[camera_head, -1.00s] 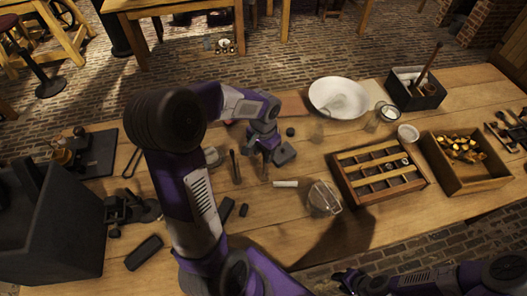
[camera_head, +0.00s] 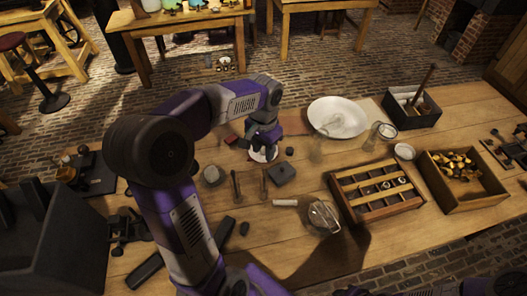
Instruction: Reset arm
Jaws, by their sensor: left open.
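My left gripper (camera_head: 262,148) hangs over the middle of the wooden workbench (camera_head: 300,240), jaws down and open. A small pale round piece (camera_head: 264,154) shows just under its fingers; I cannot tell whether they touch. A dark grey block (camera_head: 282,174) lies just in front of the gripper, apart from it. A glass jar (camera_head: 324,216) stands further forward and right. My right arm shows only as dark parts at the bottom right edge. Its gripper (camera_head: 349,291) is mostly cut off, so its jaws cannot be read.
A white bowl (camera_head: 350,108) stands behind right. A slotted wooden rack (camera_head: 345,196), a wooden box of brass pieces (camera_head: 482,193) and a black box (camera_head: 430,113) fill the right side. A large dark case (camera_head: 45,245) stands at left. Small tools lie around the gripper.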

